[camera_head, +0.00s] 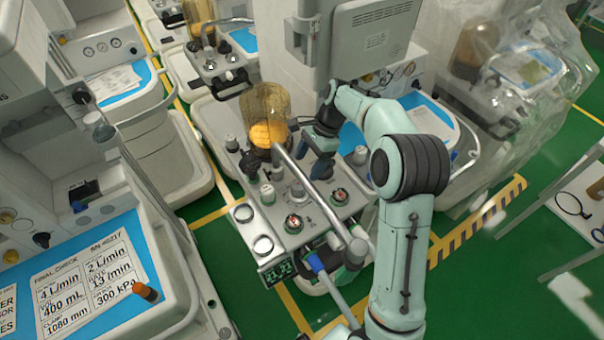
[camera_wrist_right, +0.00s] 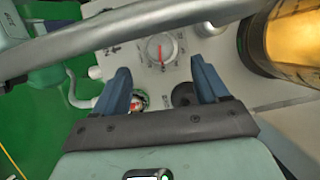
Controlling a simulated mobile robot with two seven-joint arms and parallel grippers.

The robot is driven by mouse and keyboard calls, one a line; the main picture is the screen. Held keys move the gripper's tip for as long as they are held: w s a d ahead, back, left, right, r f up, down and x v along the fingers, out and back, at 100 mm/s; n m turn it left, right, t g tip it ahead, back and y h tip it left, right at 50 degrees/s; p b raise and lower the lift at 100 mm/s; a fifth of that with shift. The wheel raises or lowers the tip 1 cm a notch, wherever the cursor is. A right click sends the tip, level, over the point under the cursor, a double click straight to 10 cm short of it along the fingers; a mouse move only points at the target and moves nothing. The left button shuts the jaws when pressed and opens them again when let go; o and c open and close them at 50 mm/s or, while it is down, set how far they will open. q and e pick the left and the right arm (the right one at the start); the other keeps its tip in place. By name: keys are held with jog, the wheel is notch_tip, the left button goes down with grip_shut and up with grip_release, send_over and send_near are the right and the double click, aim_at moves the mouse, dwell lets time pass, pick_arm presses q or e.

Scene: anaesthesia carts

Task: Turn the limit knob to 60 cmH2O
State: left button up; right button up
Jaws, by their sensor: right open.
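A round pale knob (camera_wrist_right: 160,48) with a red pointer line sits on the grey panel in the right wrist view. A scale runs around it; its numbers are too small to read. I cannot tell for sure which knob in the head view is this one. My left gripper is not in view.
A metal tube (camera_head: 322,203) crosses above the panel and also spans the top of the wrist view (camera_wrist_right: 150,28). An amber canister (camera_head: 265,112) stands beside the gripper. A monitor (camera_head: 365,38) is behind. Other carts stand left and right.

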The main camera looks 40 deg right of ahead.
jog(key=v, duration=0.4)
jog(key=shift+d+r, duration=0.1)
dwell(0.5)
